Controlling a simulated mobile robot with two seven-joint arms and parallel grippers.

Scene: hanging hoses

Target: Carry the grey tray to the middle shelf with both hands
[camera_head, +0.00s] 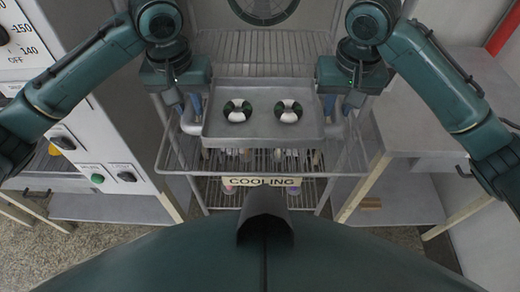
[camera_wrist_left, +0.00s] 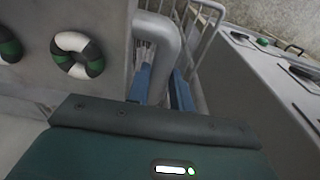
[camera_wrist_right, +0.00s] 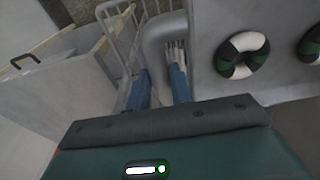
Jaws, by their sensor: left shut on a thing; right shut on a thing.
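The grey tray (camera_head: 263,135) is in the middle of the head view, over a wire shelf of the rack, with two green and white rings (camera_head: 237,110) (camera_head: 288,111) lying on it. My left gripper (camera_head: 194,108) is shut on the tray's left handle, which shows as a thick grey bar between blue fingers in the left wrist view (camera_wrist_left: 160,85). My right gripper (camera_head: 335,108) is shut on the right handle, also seen between blue fingers in the right wrist view (camera_wrist_right: 162,85). Whether the tray touches the shelf below cannot be told.
The wire rack (camera_head: 340,165) has an upper shelf (camera_head: 262,47) behind the tray and a lower one bearing a "COOLING" sign (camera_head: 262,181). A control cabinet (camera_head: 85,140) stands on the left. A grey table (camera_head: 430,110) stands on the right, close to the rack.

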